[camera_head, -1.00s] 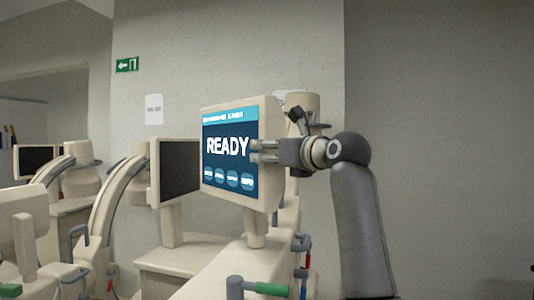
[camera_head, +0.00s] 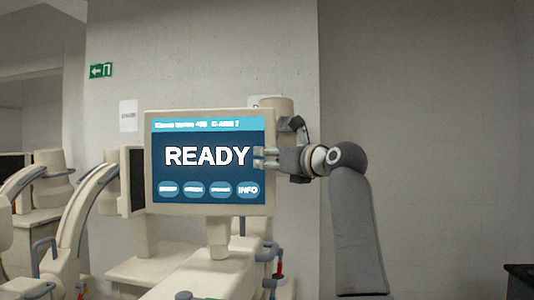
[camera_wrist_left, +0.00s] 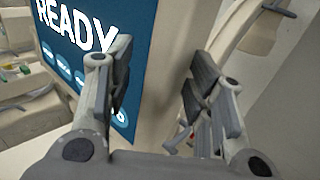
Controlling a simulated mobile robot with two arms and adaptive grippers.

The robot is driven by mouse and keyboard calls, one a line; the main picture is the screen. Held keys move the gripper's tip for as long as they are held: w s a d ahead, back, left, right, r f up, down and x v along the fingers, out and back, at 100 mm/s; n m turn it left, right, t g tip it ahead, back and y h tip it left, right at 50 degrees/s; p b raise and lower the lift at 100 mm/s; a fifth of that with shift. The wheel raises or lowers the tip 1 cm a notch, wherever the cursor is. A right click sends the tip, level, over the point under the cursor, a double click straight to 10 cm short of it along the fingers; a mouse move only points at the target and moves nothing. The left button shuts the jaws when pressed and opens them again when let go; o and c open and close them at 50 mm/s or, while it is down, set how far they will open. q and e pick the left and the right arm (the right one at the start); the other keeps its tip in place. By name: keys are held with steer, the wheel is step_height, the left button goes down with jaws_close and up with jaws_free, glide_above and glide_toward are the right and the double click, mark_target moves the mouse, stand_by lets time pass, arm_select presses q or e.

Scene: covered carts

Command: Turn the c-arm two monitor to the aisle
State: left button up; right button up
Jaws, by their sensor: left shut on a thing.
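The c-arm two monitor (camera_head: 208,172) faces me nearly square on, upright on its short post. Its blue screen reads READY, with a row of buttons below and "C-ARM 2" in the top strip. My left gripper (camera_head: 264,158) is at the monitor's right edge in the head view and is shut on it. In the left wrist view, the gripper (camera_wrist_left: 160,75) has one finger in front of the screen (camera_wrist_left: 82,45) and the other behind the housing. My right gripper is not in view.
A second monitor (camera_head: 133,180) with a dark screen stands just behind on the left. Curved c-arms (camera_head: 95,205) and covered carts fill the left side. A plain wall (camera_head: 430,120) is on the right. A green exit sign (camera_head: 101,70) hangs on the back wall.

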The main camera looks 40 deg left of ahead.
arm_select(q)
steer(key=shift+a+r, duration=0.1)
steer(key=shift+a, duration=0.25)
steer(key=shift+c, duration=0.3)
steer(key=shift+a+g, duration=0.1)
steer(key=shift+g, duration=0.2)
steer(key=o, duration=1.6)
steer(key=shift+s+a+f, duration=0.1)
steer(key=shift+a+f, duration=0.15)
steer(key=shift+a, duration=0.35)
steer(key=shift+o, duration=0.4)
steer(key=shift+s+a+f, duration=0.1)
steer(key=shift+a, duration=0.2)
steer(key=shift+w+d, duration=0.1)
steer(key=shift+w, duration=0.1)
